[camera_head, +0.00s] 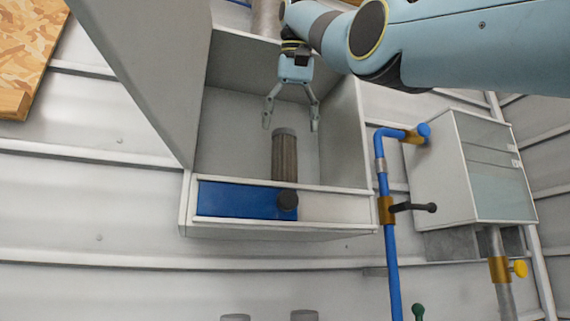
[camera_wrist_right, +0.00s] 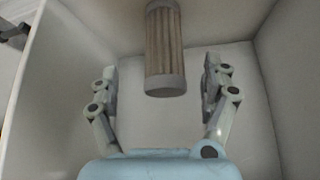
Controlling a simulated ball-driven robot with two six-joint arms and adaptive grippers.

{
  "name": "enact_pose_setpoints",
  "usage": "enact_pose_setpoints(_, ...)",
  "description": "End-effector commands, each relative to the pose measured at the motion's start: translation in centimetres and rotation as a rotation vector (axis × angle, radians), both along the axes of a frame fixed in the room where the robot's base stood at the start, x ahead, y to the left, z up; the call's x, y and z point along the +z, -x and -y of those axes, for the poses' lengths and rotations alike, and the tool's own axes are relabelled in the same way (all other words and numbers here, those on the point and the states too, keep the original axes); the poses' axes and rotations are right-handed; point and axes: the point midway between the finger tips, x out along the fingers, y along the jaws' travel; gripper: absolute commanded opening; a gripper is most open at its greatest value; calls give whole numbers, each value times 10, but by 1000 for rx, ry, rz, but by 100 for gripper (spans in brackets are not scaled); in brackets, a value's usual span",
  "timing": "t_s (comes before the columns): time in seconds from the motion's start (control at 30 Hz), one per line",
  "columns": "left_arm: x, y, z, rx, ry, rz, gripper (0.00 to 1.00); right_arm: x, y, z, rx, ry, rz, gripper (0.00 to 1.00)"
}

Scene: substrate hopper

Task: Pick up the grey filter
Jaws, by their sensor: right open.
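The grey filter (camera_head: 285,157) is a ribbed cylinder with a pale grey cap, standing inside the open white hopper (camera_head: 235,133). Its lower part is hidden behind the hopper's front panel. My right gripper (camera_head: 292,124) is open and empty, just above the filter's top in the head view, with its fingers pointing down on either side. In the right wrist view, the filter (camera_wrist_right: 165,50) appears between and beyond the open fingers (camera_wrist_right: 161,92), with its smooth cap toward the gripper. No finger visibly touches it. My left gripper is not in view.
To the right are a blue pipe (camera_head: 392,260) with a black-handled valve and a white wall box (camera_head: 462,175).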

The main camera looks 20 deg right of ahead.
Motion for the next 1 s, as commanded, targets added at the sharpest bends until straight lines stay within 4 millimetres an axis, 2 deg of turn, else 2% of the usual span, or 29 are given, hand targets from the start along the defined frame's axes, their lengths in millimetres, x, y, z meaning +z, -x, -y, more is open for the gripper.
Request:
enact_pose_setpoints(0.03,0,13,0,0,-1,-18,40,-8,-5,1,0,0,-3,81)
enact_pose_setpoints(0.1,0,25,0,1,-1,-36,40,-14,-9,2,0,0,-2,81)
enact_pose_setpoints(0.17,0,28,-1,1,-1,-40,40,-17,-11,2,-1,-1,-1,81)
enact_pose_setpoints(0.27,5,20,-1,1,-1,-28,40,-21,-16,2,-1,-1,-2,81)
enact_pose_setpoints(0.4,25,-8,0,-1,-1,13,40,-30,-30,2,-2,-1,-3,81)
enact_pose_setpoints(0.5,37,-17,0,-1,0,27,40,-40,-38,2,-2,-2,-3,81)
enact_pose_setpoints(0.63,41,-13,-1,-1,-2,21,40,-53,-45,3,-2,-1,-2,81)
enact_pose_setpoints(0.9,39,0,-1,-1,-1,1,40,-58,-46,4,-2,0,-1,81)
enact_pose_setpoints(0.93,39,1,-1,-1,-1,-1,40,-58,-46,4,-1,0,-1,80)
enact_pose_setpoints(1.0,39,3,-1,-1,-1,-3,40,-58,-46,4,-2,0,-1,71)
